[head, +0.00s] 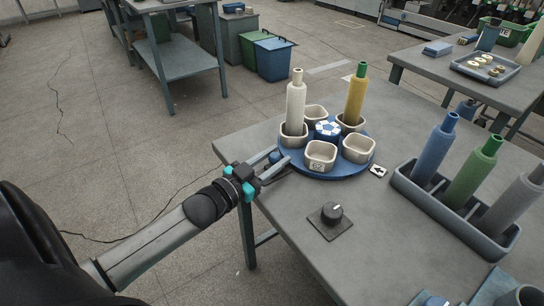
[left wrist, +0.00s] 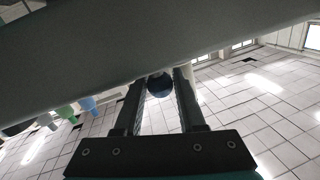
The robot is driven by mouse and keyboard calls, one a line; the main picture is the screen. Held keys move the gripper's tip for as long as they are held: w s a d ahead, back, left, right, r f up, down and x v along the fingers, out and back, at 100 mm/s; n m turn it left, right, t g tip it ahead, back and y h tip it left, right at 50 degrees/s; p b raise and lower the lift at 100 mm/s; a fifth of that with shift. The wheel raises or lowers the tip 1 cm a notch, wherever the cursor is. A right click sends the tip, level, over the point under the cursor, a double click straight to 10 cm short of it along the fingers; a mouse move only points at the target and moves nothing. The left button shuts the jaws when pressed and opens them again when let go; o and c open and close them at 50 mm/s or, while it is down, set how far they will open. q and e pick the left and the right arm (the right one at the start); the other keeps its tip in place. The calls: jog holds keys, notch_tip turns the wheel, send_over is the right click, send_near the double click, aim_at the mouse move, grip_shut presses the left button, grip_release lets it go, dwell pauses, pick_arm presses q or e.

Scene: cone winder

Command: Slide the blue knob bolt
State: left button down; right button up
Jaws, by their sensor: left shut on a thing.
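The blue knob (head: 274,157) of the bolt shows at the table's left edge, beside the blue round turntable (head: 335,172). My left gripper (head: 279,163) reaches it from the left, its fingers shut on the knob. In the left wrist view the dark blue knob (left wrist: 160,85) sits between the far ends of the two fingers (left wrist: 161,90). The rest of the bolt is hidden. My right gripper is in neither view.
The turntable carries several beige cups, with a cream cone (head: 296,100) and a yellow cone (head: 356,95) upright. A black dial (head: 331,213) lies in front. A grey rack (head: 455,218) holds blue, green and grey cones at right. The grey tabletop (head: 375,245) between is mostly clear.

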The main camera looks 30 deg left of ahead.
pick_arm(q)
jog(key=shift+w+r, duration=0.1)
jog(key=shift+r, duration=0.05)
jog(key=c, duration=0.9)
grip_release()
jog(key=shift+o, duration=0.7)
jog(key=shift+w+d, duration=0.1)
jog(key=shift+w, duration=0.05)
jog(key=shift+o, duration=1.3)
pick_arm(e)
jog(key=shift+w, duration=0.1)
pick_arm(q)
jog(key=shift+s, duration=0.55)
jog(key=s+a+p, duration=0.3)
jog(key=s+p, duration=0.1)
jog(key=s, duration=1)
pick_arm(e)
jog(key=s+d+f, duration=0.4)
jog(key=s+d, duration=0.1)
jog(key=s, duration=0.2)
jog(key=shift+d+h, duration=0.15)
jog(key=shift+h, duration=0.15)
